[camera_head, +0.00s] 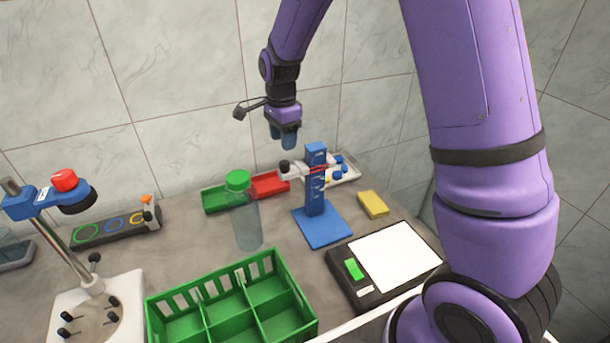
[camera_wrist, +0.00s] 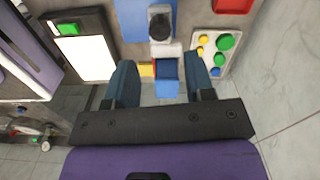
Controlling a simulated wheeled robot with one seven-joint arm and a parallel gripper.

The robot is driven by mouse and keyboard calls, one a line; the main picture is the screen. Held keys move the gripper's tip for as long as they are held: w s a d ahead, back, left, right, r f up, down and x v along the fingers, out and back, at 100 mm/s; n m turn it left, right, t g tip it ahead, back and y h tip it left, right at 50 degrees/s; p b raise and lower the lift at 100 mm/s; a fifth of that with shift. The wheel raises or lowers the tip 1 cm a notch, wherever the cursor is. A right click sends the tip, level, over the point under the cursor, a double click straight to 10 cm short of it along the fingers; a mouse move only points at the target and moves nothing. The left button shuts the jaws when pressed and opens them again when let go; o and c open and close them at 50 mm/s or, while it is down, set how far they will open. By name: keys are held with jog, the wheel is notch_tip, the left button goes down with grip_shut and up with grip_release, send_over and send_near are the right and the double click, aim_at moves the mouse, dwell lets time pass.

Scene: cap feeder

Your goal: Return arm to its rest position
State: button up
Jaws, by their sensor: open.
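My purple arm rises from the right side of the head view and arches over to the back of the bench. My gripper (camera_head: 284,138) hangs above the bench, near the back wall, with its blue fingertips pointing down. In the wrist view my gripper (camera_wrist: 162,85) shows its two dark teal fingers spread apart with nothing held between them. The blue stand (camera_head: 317,190) is below and a little right of the gripper in the head view. My gripper is apart from it.
A capped bottle (camera_head: 245,215), green crate (camera_head: 231,301), red tray (camera_head: 270,185), yellow block (camera_head: 373,204) and scale (camera_head: 363,287) stand on the grey bench. A device with a red knob (camera_head: 64,180) stands at left. The tiled wall (camera_head: 170,80) is close behind my gripper.

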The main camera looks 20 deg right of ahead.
dwell(0.3)
jog(key=s+d+r+n+t, duration=0.35)
jog(key=s+r+n, duration=0.35)
jog(key=s+r, duration=0.75)
jog(key=s+d+r+n+t, duration=0.1)
jog(key=s+r+n, duration=0.2)
jog(key=s, duration=0.5)
jog(key=s+d+r+n, duration=0.2)
jog(key=s+n, duration=0.4)
jog(key=s, duration=0.3)
jog(key=shift+s+d+r+t, duration=0.2)
jog(key=shift+s+r+t, duration=0.15)
jog(key=shift+r, duration=0.4)
